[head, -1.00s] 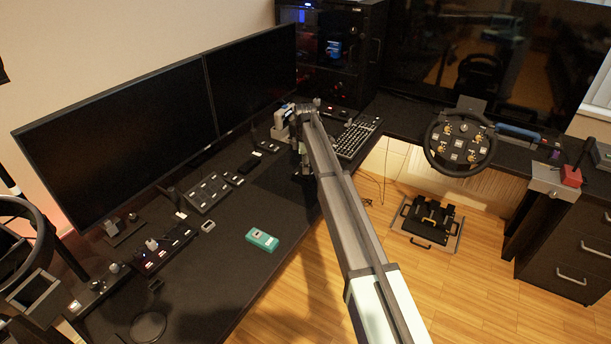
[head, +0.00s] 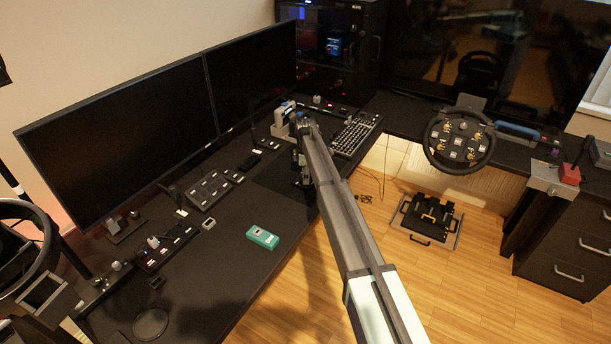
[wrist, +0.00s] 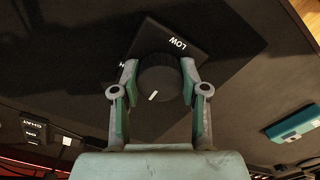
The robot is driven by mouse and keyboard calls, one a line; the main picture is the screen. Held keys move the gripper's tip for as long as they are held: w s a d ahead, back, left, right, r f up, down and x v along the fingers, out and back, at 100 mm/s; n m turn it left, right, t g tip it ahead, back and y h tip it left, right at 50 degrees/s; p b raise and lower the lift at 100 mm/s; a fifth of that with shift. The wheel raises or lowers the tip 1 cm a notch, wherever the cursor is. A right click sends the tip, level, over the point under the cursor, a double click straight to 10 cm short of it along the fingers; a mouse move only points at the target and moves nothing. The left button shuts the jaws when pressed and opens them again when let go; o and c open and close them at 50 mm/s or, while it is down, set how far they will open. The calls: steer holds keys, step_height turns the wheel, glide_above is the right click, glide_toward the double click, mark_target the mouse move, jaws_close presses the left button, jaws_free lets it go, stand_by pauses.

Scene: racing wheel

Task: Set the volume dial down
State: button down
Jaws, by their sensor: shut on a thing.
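The volume dial (wrist: 160,86) is a round black knob on a dark square base plate in the wrist view. A white "LOW" label (wrist: 178,43) is on the plate above it, and another white letter is partly covered by the left finger. A short white mark on the knob points to the lower left. My gripper (wrist: 159,70) has its two fingers on either side of the knob and is shut on it. In the head view my arm's end is low over the desk and its fingers and the dial are mostly hidden.
A teal box (head: 262,238) lies on the desk (head: 225,270). Button panels (head: 209,189) stand left of my arm, before two monitors (head: 120,150). A keyboard (head: 356,135) lies behind it. A steering wheel (head: 459,142) is at the right.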

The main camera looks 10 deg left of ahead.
steer(key=c, duration=0.6)
jaws_free()
step_height(320, 180, up, 12)
steer(key=b, duration=0.3)
steer(key=shift+r, duration=0.15)
